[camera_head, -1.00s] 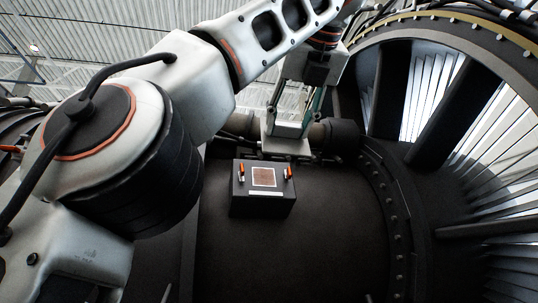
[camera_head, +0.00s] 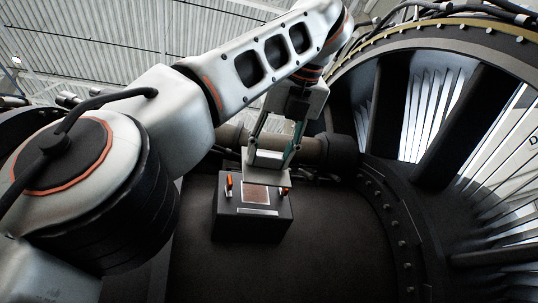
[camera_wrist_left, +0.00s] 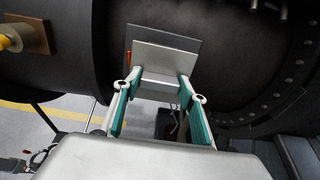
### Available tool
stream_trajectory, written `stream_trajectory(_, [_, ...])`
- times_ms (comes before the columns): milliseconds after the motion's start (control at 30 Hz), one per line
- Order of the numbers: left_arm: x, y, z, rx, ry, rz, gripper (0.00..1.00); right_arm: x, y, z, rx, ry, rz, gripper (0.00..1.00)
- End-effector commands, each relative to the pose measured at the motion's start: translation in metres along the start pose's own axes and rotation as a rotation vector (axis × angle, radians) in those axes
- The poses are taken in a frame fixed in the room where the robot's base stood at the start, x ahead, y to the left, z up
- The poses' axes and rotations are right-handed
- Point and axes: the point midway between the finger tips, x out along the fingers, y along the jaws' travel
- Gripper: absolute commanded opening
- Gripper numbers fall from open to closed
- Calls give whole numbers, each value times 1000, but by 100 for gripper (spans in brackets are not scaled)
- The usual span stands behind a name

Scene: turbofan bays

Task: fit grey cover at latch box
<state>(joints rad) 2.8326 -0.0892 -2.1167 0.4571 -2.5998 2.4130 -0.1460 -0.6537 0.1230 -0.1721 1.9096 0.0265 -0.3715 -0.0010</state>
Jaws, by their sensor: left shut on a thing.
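The latch box (camera_head: 251,224) is a dark box on the curved dark casing in the head view. Its top has a brown square panel in a pale frame and an orange latch (camera_head: 229,186) (camera_head: 285,190) at each side. My left gripper (camera_head: 276,150) is shut on the grey cover (camera_head: 262,176), a flat plate with a raised block. The cover hangs at the box's far edge and overlaps the top of the panel in the picture; I cannot tell whether they touch. The left wrist view shows the cover (camera_wrist_left: 167,52) between the fingertips (camera_wrist_left: 160,75). My right gripper is not in view.
A thick horizontal pipe (camera_head: 325,150) runs behind the gripper. The bolted ring (camera_head: 390,225) and fan vanes (camera_head: 480,130) stand at the right. The casing in front and to the right of the box is clear.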

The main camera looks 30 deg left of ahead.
Motion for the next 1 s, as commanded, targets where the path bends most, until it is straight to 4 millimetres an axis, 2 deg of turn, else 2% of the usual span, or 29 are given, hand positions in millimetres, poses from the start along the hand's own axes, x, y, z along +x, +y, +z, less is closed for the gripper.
stream_trajectory(367, [6, 0, 0, 1, 0, 1, 12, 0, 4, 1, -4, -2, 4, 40])
stream_trajectory(1000, [46, 1, 0, 1, 0, 1, 12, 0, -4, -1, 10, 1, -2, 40])
